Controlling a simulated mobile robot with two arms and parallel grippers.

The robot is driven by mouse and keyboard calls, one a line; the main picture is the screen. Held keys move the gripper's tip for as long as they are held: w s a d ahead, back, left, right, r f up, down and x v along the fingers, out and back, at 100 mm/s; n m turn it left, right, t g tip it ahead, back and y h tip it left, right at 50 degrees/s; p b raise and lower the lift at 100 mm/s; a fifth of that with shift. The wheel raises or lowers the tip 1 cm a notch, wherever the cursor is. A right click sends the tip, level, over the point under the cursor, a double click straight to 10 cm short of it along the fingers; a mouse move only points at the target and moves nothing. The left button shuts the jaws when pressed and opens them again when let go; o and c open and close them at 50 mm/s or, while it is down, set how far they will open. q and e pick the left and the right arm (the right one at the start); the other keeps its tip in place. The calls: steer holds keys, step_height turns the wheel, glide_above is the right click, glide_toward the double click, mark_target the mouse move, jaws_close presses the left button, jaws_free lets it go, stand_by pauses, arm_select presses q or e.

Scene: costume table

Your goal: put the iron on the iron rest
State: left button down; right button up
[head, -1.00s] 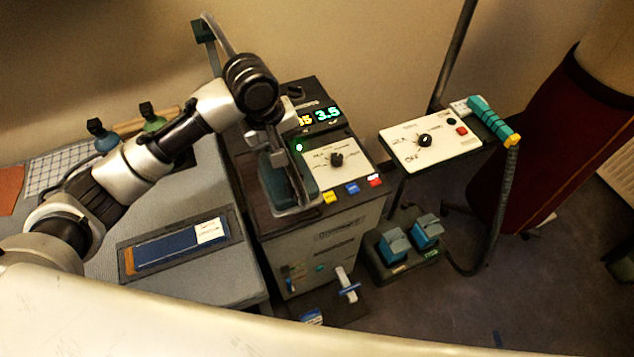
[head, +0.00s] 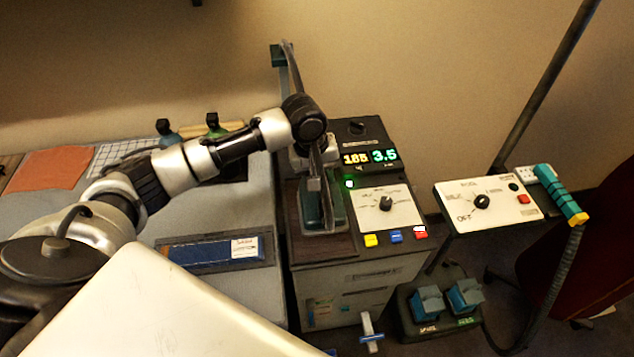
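The iron (head: 329,207), teal with a grey sole, is over the brown left part of the steam station's top (head: 344,246), beside the knob panel. This brown part looks like the iron rest; I cannot tell whether the sole touches it. My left gripper (head: 313,180) comes down on the iron from above and appears shut on it. The handle and most of the grip are hidden by the gripper and wrist. My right gripper is not in view.
The station's knob panel (head: 403,214) stands just right of the iron. A control box (head: 460,215) is further right, with pedals (head: 464,296) below. A blue strip in a dark tray (head: 213,252) lies on the grey board. A hose hangs above the iron.

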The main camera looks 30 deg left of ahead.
arm_select(q)
steer(key=shift+w+a+f, duration=0.15)
steer(key=shift+a+f, duration=0.1)
steer(key=shift+a, duration=0.2)
steer(key=shift+f+p, duration=0.5)
steer(key=shift+f, duration=1.5)
steer(key=c, duration=0.8)
jaws_free()
steer(key=shift+f, duration=0.15)
steer(key=shift+r, duration=0.4)
steer(key=r, duration=0.3)
steer(key=s+a+r+b, duration=0.1)
steer(key=r, duration=0.3)
steer(key=a+r, duration=0.1)
steer(key=r, duration=0.3)
steer(key=shift+s+r, duration=0.1)
steer(key=shift+s, duration=0.2)
